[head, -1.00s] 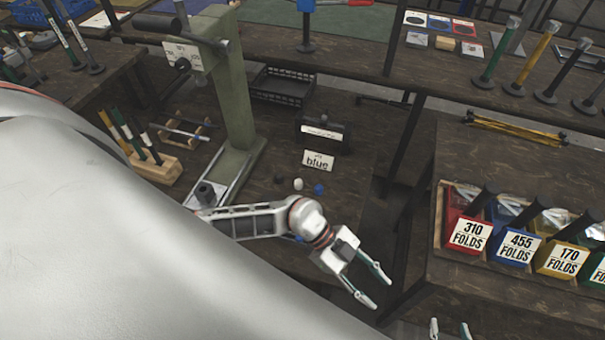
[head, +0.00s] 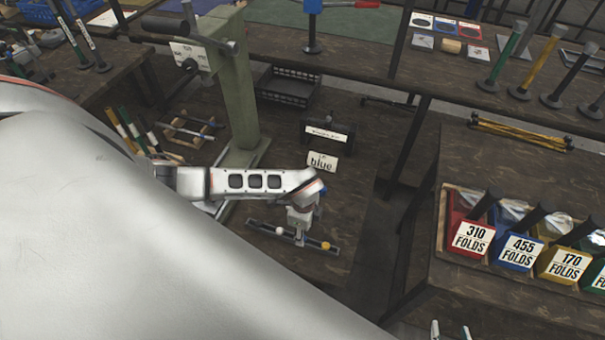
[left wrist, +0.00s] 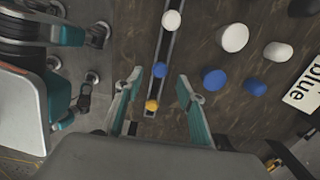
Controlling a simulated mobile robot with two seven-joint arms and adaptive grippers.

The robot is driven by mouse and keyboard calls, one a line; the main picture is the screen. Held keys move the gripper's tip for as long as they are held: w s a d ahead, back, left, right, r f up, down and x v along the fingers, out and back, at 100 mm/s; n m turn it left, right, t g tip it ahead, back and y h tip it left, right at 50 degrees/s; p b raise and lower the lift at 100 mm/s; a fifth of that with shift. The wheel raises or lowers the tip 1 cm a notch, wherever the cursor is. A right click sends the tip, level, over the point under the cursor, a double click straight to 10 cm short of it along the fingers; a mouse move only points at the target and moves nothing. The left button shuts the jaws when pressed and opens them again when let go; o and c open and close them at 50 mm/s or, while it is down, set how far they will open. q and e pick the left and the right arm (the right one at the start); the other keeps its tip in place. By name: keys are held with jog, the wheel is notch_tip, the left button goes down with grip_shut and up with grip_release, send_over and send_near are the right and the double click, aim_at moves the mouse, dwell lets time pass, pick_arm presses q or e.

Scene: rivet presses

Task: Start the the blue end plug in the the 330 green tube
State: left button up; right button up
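A blue end plug (left wrist: 160,70) sits on a narrow dark rail (left wrist: 168,45) between my left gripper's fingertips, between a white plug (left wrist: 171,20) and a yellow plug (left wrist: 151,105). My left gripper (left wrist: 160,77) is open, fingers either side of the blue plug, with gaps showing; in the head view (head: 300,238) it points down at the rail and hides the blue plug. Tubes, one with a green end (head: 124,115), stand at the left bench, partly hidden by my arm; I cannot read a 330 label. My right gripper (head: 450,331) shows only its separated fingertips at the bottom edge.
Loose blue (left wrist: 215,80) and white (left wrist: 235,38) plugs lie beside the rail, near a "blue" card (head: 322,162). The green press column (head: 240,95) stands behind my left arm. Labelled fold bins (head: 472,238) are on the right bench, across a gap.

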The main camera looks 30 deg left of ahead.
pick_arm(q)
notch_tip(320, 180, down, 3)
jog(key=shift+a+f, duration=0.15)
jog(key=shift+f, duration=0.05)
jog(key=c, duration=0.8)
jog(key=shift+c, duration=0.2)
jog(key=shift+r, duration=0.2)
